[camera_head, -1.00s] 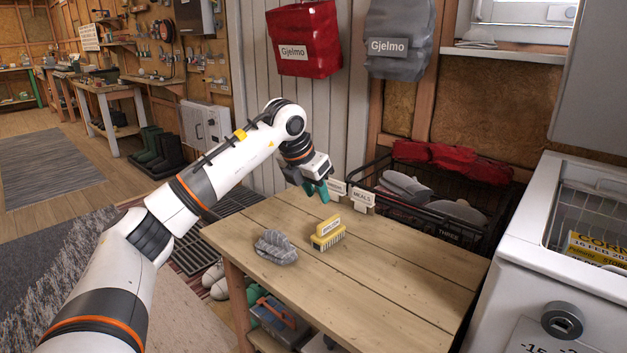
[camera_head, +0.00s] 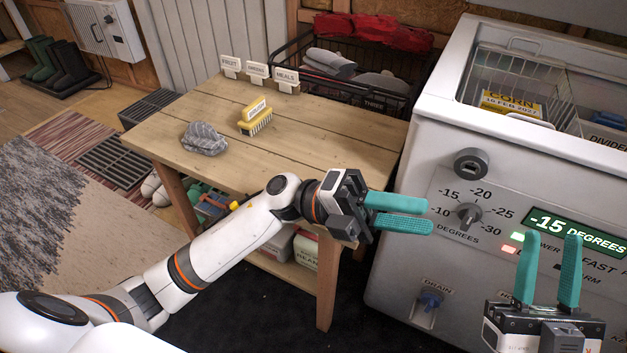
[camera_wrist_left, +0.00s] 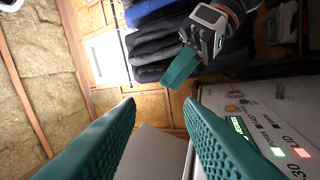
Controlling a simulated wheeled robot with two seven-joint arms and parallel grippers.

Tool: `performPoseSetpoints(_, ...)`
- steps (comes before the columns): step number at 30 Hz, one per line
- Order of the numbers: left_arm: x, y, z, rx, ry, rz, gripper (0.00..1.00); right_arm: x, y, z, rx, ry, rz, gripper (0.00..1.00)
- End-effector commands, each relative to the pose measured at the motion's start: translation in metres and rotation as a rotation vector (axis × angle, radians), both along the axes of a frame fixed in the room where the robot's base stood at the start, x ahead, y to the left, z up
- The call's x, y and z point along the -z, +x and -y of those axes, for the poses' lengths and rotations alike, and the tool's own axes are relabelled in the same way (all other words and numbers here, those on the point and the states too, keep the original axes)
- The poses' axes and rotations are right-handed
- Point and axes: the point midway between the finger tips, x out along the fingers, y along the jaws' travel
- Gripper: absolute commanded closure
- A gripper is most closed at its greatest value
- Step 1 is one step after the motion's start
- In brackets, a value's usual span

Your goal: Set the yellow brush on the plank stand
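The yellow brush (camera_head: 256,120) rests on the plank-topped wooden table (camera_head: 320,140), bristles down, beside a grey crumpled cloth (camera_head: 204,139). I cannot tell whether this table is the plank stand; no other plank stand is plain. My left gripper (camera_head: 430,215) is open and empty, its teal fingers apart, right of the table and in front of the freezer. In the left wrist view nothing lies between its fingers (camera_wrist_left: 160,105). My right gripper (camera_head: 548,243) points upward in front of the freezer, fingers apart and empty. It partly shows in the left wrist view (camera_wrist_left: 183,65).
A white freezer (camera_head: 400,220) with a dial and a temperature display stands right of the table. Small signs (camera_head: 257,72) stand at the table's back edge, and a black wire crate (camera_head: 345,88) is behind it. Most of the tabletop is clear.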

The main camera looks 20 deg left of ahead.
Motion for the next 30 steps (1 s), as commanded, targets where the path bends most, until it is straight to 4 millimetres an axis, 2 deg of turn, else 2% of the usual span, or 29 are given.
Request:
performPoseSetpoints(1,-0.016,-0.015,-0.003,-0.008,-0.177,-0.133,0.66,0.000,0.000,0.000,0.000,0.000,0.000,0.64)
performPoseSetpoints(3,-0.035,-0.022,-0.020,-0.036,-0.404,-0.324,0.66,0.000,0.000,0.000,0.000,0.000,0.001,0.64)
performPoseSetpoints(5,-0.044,-0.023,-0.040,-0.067,-0.574,-0.482,0.66,0.000,0.000,0.000,0.000,0.000,0.001,0.64)
performPoseSetpoints(9,-0.041,-0.021,-0.085,-0.131,-0.864,-0.792,0.66,0.000,0.000,0.000,0.000,0.001,0.002,0.64)
performPoseSetpoints(12,-0.032,-0.021,-0.105,-0.160,-0.982,-0.933,0.66,0.000,0.000,0.000,0.000,0.001,0.002,0.64)
performPoseSetpoints(17,-0.025,-0.022,-0.117,-0.175,-1.049,-1.021,0.66,0.000,0.000,0.000,-0.001,0.001,0.002,0.64)
performPoseSetpoints(30,-0.025,-0.022,-0.117,-0.174,-1.049,-1.022,0.66,0.000,0.000,0.000,-0.001,0.001,0.002,0.64)
